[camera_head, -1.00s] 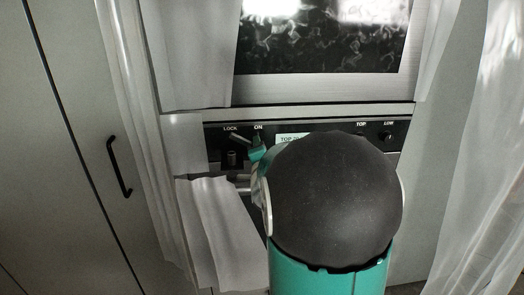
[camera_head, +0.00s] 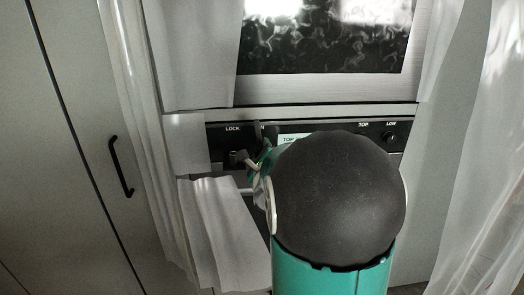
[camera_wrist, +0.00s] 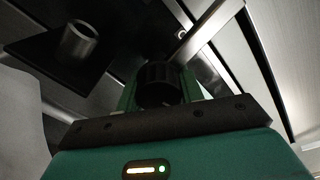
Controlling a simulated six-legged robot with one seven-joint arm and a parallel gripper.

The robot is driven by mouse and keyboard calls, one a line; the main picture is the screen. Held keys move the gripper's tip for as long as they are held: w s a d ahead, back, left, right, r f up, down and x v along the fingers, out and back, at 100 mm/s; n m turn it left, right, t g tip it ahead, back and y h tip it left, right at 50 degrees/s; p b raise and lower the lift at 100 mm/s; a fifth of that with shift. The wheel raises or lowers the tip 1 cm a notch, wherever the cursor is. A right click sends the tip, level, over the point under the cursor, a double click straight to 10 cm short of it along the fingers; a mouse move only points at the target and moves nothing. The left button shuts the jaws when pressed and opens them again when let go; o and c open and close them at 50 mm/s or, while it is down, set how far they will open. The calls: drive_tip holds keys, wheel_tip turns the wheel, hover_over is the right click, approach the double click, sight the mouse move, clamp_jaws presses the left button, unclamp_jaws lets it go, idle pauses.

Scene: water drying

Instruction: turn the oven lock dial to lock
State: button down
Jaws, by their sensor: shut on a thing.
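The oven control panel (camera_head: 218,137) is black with a white LOCK label (camera_head: 232,128) at its left end. My gripper (camera_head: 252,147) is at the panel just right of and below that label. One finger covers the spot of the ON label. In the wrist view my gripper (camera_wrist: 160,98) is shut on a dark ribbed round dial (camera_wrist: 158,80), which sits between the green fingers. In the head view the fingers and my arm hide the dial, so its pointing direction cannot be told.
The oven window (camera_head: 325,45) is above the panel. Another knob (camera_head: 389,137) is at the panel's right end. A silver cylinder (camera_wrist: 78,43) stands out beside my gripper in the wrist view. Pale cloths (camera_head: 225,230) hang around the oven. A cabinet with a black handle (camera_head: 120,166) is at left.

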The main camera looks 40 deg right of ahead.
drive_tip(key=shift+a+f+m, duration=0.1)
drive_tip(key=shift+m, duration=0.5)
drive_tip(key=c, duration=0.9)
unclamp_jaws()
